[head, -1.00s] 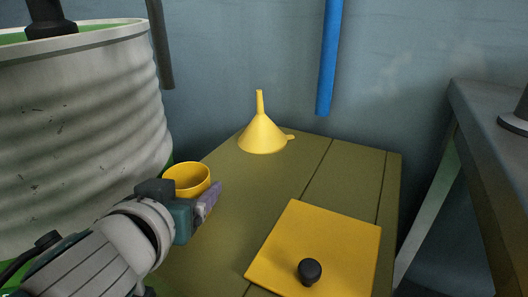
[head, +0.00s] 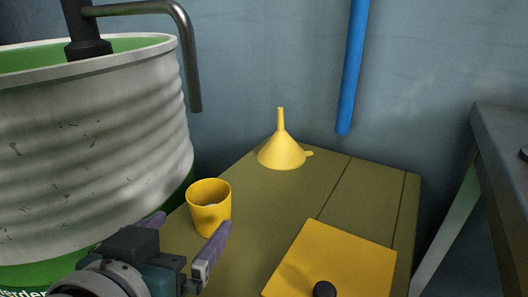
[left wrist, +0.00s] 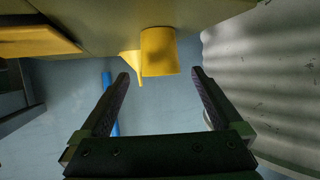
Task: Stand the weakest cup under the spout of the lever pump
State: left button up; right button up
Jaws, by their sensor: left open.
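A yellow cup (head: 209,208) stands upright on the olive cart top near its left edge, beside the drum. It also shows upside down in the left wrist view (left wrist: 158,52). My left gripper (head: 193,222) is open and points at the cup. In the left wrist view the cup lies in the gap between the fingers, at or just beyond their tips, with clear space at both sides. The pump's bent grey spout (head: 193,75) hangs down at the drum's right side, behind the cup. The pump's lever is out of view. My right gripper is not in view.
A ribbed white drum (head: 90,150) stands close left of the cup. On the cart top (head: 285,205) are a yellow funnel (head: 281,153) and a yellow board (head: 335,265) with a black knob. A blue pipe (head: 352,70) hangs behind. A grey table (head: 505,140) is at right.

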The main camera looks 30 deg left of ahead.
pick_arm(q)
jog(key=v, duration=0.3)
jog(key=shift+s+a, duration=0.25)
jog(key=shift+a, duration=0.15)
jog(key=s+d+f+m+g+h, duration=0.35)
jog(key=s+m+g, duration=0.25)
jog(key=s+g, duration=0.35)
notch_tip(320, 180, up, 74)
jog(key=p, duration=7.4)
jog(key=shift+s+r+h, duration=0.15)
jog(key=shift+s+h, duration=0.1)
jog(key=shift+h, duration=0.2)
